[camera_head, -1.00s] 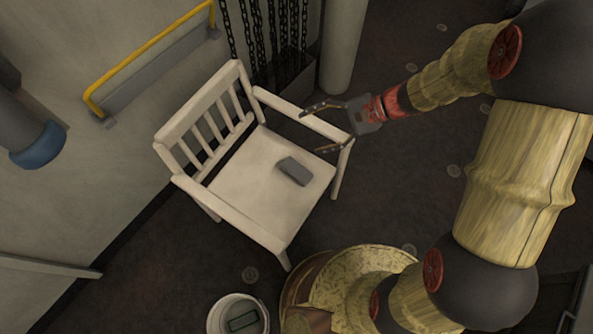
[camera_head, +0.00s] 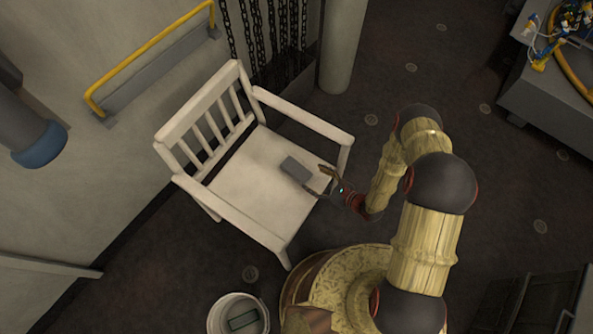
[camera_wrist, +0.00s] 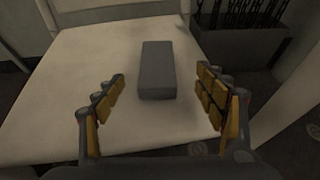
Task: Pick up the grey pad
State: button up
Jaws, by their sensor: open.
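The grey pad (camera_head: 296,169) is a small flat block lying on the seat of a white chair (camera_head: 250,205), near the seat's right side. My gripper (camera_head: 312,180) is at the right edge of the seat, close to the pad, with its fingers pointing toward it. In the wrist view, the pad (camera_wrist: 157,70) lies ahead of and between the two spread fingers of my gripper (camera_wrist: 160,95). The fingers are open, with yellow-brown padded inner faces, and do not touch the pad.
The chair's armrest (camera_head: 305,118) and slatted back (camera_head: 205,120) border the seat. A white bucket (camera_head: 238,300) stands on the floor below the chair. Chains (camera_head: 265,40) and a pale column (camera_head: 343,50) stand behind. A grey bench (camera_head: 550,95) is at the right.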

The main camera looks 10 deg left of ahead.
aim_at(300, 172)
jog(key=b+x, duration=0.1)
jog(key=x, duration=0.1)
jog(key=b+x, duration=0.1)
jog(key=x, duration=0.1)
jog(key=b+x, duration=0.1)
jog(key=x, duration=0.1)
jog(key=shift+s+a+f, duration=0.15)
jog(key=shift+a+f, duration=0.1)
jog(key=shift+f, duration=0.25)
jog(key=shift+w+a+f, duration=0.1)
jog(key=shift+w+a, duration=0.25)
jog(key=shift+a, duration=0.1)
jog(key=c, duration=0.3)
jog(key=c, duration=0.9)
